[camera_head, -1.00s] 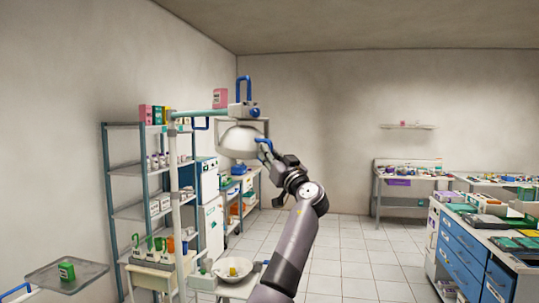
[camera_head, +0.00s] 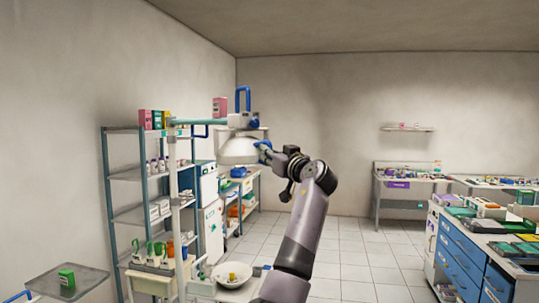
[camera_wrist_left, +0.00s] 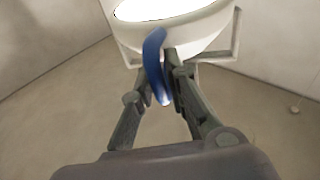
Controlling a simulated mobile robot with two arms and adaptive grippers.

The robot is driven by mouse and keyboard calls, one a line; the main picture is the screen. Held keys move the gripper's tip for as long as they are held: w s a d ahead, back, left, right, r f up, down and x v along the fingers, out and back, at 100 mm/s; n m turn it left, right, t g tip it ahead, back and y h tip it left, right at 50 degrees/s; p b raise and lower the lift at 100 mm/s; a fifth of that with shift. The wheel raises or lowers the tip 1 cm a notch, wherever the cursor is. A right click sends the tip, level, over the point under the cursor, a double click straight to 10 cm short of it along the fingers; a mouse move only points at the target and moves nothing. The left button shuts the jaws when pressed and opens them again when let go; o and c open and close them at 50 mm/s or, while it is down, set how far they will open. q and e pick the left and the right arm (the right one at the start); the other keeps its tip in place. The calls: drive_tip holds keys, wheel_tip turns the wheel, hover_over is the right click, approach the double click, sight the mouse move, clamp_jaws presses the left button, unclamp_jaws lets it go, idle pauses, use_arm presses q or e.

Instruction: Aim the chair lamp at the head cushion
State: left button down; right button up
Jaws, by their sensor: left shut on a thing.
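The chair lamp (camera_head: 238,151) is a pale round dome hanging from a pole arm in the head view, with its wide side down. In the left wrist view the lamp's rim and bright face (camera_wrist_left: 165,12) show at the top. My left gripper (camera_head: 272,153) is at the lamp's right side. It is shut on the blue lamp handle (camera_wrist_left: 154,60), which stands between the fingers in the left wrist view. The head cushion cannot be made out in these frames. My right gripper is out of view.
The lamp pole (camera_head: 173,190) stands left of the lamp, with a white bowl (camera_head: 232,275) below. A shelf rack (camera_head: 122,190) is along the left wall. A glass tray (camera_head: 68,285) is at lower left. Floor (camera_head: 345,250) is clear right of my arm.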

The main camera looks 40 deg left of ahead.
use_arm(q)
drive_tip(key=c, duration=1.6)
unclamp_jaws()
drive_tip(key=shift+c, duration=0.2)
drive_tip(key=shift+d, duration=0.15)
drive_tip(key=v, duration=1.1)
drive_tip(key=shift+s+d, duration=0.15)
drive_tip(key=shift+d, duration=0.2)
